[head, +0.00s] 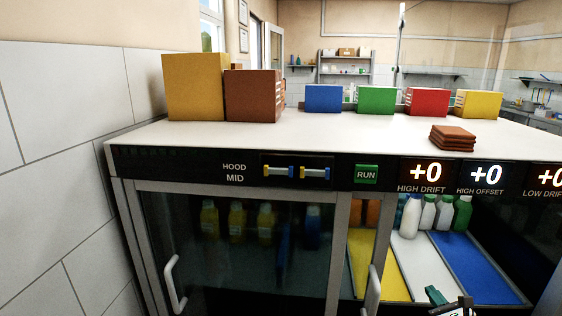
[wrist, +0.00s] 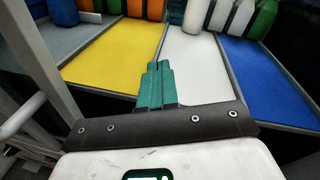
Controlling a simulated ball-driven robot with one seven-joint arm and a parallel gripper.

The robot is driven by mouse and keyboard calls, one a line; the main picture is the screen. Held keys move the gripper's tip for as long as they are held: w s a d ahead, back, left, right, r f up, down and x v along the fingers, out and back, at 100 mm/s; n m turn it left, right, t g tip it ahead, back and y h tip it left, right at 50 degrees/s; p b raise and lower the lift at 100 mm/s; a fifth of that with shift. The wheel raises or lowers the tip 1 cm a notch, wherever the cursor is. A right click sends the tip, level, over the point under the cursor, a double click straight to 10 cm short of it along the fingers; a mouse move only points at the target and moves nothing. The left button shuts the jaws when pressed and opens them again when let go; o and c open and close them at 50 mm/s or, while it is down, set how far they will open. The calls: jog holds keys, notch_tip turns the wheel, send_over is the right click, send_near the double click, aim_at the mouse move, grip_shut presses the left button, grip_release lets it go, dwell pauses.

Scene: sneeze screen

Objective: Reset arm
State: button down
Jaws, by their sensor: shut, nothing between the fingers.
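My gripper (wrist: 159,80) shows in the wrist view with its green fingers shut and empty. It points toward the edge between a yellow mat (wrist: 115,55) and a white mat (wrist: 197,70). In the head view my gripper (head: 436,295) is at the bottom right, in front of the open part of the hood cabinet. It appears low, before the white mat (head: 411,265) and the blue mat (head: 468,262). Most of my arm is out of view.
A glass door with a white handle (head: 174,285) covers the cabinet's left side. Another handle (head: 373,292) is close left of my gripper. White bottles (head: 411,216) and a green bottle (head: 462,212) stand behind the mats. Coloured boxes (head: 323,98) and brown slabs (head: 452,138) sit on top.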

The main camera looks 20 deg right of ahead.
jog(key=s+a+f+n+g+y, duration=0.2)
jog(key=a+f+n+y, duration=0.1)
jog(key=a+n, duration=0.45)
jog(key=s+a+f+n+g+y, duration=0.2)
jog(key=a+f+n, duration=0.1)
jog(key=a+n, duration=0.5)
jog(key=s+a+f+n+g+y, duration=0.25)
jog(key=a+n, duration=0.35)
jog(key=a, duration=0.3)
jog(key=s+a+n+g, duration=0.4)
jog(key=s+n, duration=0.3)
jog(key=s, duration=0.2)
jog(key=s+a+n+g+h, duration=0.1)
jog(key=s+a+n+g, duration=0.3)
jog(key=s+n, duration=0.4)
jog(key=shift+s+a, duration=0.6)
jog(key=shift+s, duration=0.65)
